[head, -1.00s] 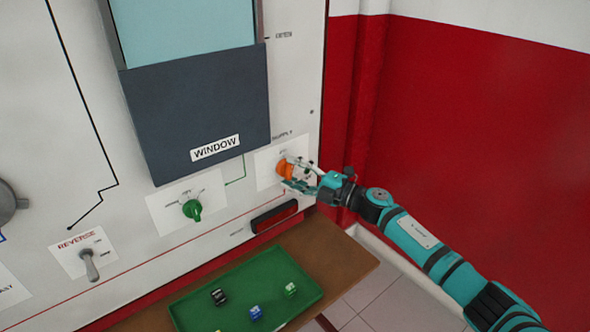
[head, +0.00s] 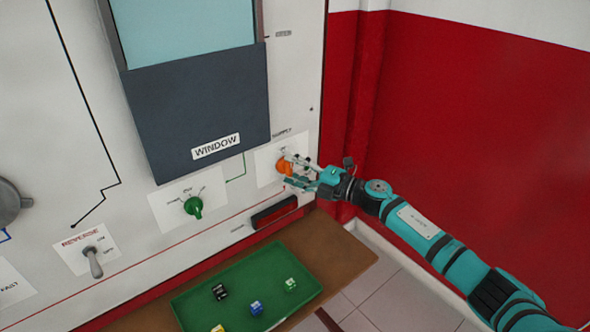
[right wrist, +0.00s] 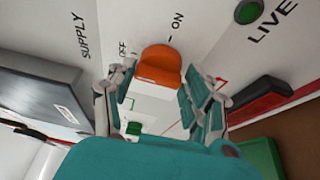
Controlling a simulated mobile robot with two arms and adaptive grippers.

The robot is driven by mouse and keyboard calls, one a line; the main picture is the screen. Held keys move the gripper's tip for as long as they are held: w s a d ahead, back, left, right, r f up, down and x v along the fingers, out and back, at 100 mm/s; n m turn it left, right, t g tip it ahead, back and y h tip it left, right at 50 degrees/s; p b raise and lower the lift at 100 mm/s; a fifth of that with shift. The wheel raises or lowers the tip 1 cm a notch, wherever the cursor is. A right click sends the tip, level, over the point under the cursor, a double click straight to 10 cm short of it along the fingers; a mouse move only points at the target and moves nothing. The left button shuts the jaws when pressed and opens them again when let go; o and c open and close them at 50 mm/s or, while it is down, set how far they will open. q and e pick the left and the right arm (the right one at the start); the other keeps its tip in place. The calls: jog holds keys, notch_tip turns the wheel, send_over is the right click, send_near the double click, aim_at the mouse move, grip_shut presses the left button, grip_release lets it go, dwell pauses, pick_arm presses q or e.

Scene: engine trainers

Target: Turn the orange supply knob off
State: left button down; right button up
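The orange supply knob (head: 283,167) is on a white plate at the right side of the panel, under the word SUPPLY. It also shows in the right wrist view (right wrist: 160,66), near the OFF and ON marks. Which mark it points to is hard to tell. My right gripper (head: 293,170) is at the knob, coming from the right. In the right wrist view its fingers (right wrist: 158,84) are spread, one to each side of the knob, with gaps visible. Contact cannot be made out. My left gripper is not in view.
A green knob (head: 193,208) is left of the supply plate, below the WINDOW cover (head: 197,110). A dark red-edged bar (head: 274,212) is just under the gripper. A toggle switch (head: 93,262) is at lower left. A green tray (head: 185,313) with several small blocks lies below.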

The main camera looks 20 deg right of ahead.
jog(key=o, duration=0.3)
jog(key=shift+d, duration=0.1)
jog(key=v, duration=1.2)
